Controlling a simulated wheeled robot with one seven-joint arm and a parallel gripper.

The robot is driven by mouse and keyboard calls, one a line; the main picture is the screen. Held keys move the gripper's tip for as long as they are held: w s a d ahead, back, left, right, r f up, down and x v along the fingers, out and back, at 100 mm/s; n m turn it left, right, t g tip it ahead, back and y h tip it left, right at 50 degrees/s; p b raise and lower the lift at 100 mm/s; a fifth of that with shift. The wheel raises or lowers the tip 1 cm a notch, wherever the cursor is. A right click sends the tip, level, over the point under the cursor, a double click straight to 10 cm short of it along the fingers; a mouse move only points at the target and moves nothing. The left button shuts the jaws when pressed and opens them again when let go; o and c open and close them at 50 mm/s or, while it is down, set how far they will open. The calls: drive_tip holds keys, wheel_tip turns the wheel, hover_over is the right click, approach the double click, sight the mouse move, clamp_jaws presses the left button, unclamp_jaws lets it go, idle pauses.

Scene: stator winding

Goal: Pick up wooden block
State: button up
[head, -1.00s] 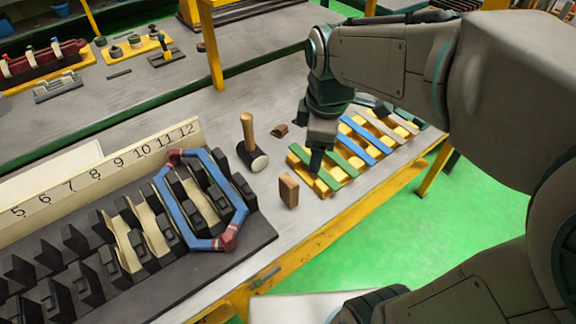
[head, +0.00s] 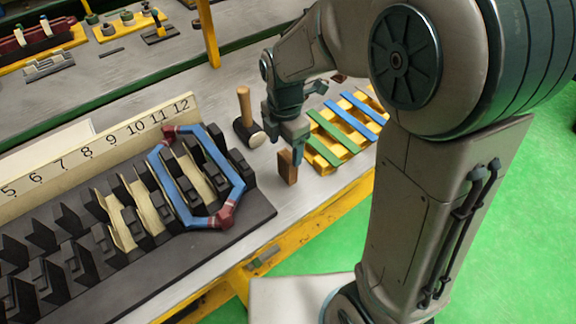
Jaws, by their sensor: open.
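The wooden block (head: 288,167) is a small brown upright block on the grey bench, right of the slotted black fixture and left of the yellow rack of strips. My gripper (head: 287,150) is directly over it, pointing down, with its fingers open at about the height of the block's top. The fingers overlap the top of the block in this view. I cannot tell whether they touch it.
A mallet (head: 247,120) with a wooden handle stands just left of my gripper. A yellow rack (head: 324,168) with green and blue strips is close on the right. The black fixture (head: 200,246) carries a blue coil (head: 160,182). The bench's yellow front edge is near.

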sight(287, 155)
drive_tip(key=shift+s+d+f+p, duration=0.1)
drive_tip(key=shift+d+f+p, duration=0.1)
drive_tip(key=shift+f, duration=1.25)
drive_tip(key=shift+s+d+f+p, duration=0.1)
drive_tip(key=shift+f+p, duration=0.05)
drive_tip(key=shift+f, duration=1.25)
drive_tip(key=c, duration=1.4)
